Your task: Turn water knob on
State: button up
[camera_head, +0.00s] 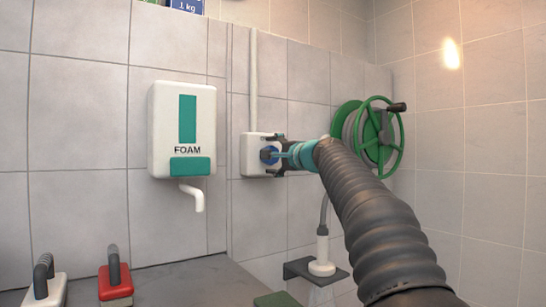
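A white wall box (251,156) with a pipe running up from it carries a small blue knob (269,155) on its right side; I take this to be the water knob. My gripper (274,154) reaches in from the right on my dark ribbed arm. Its dark fingertips are at the knob, one above and one below. The fingers and the knob overlap in the picture, so I cannot tell whether they touch or grip it. The knob is partly hidden by the gripper.
A white foam dispenser (182,130) hangs left of the box. A green hose reel (372,136) is on the wall behind my arm. A white spray head (322,258) rests on a dark shelf below. Two brushes, red (115,282) and white (44,286), stand lower left.

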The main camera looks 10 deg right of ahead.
jog(key=v, duration=1.2)
dwell(0.5)
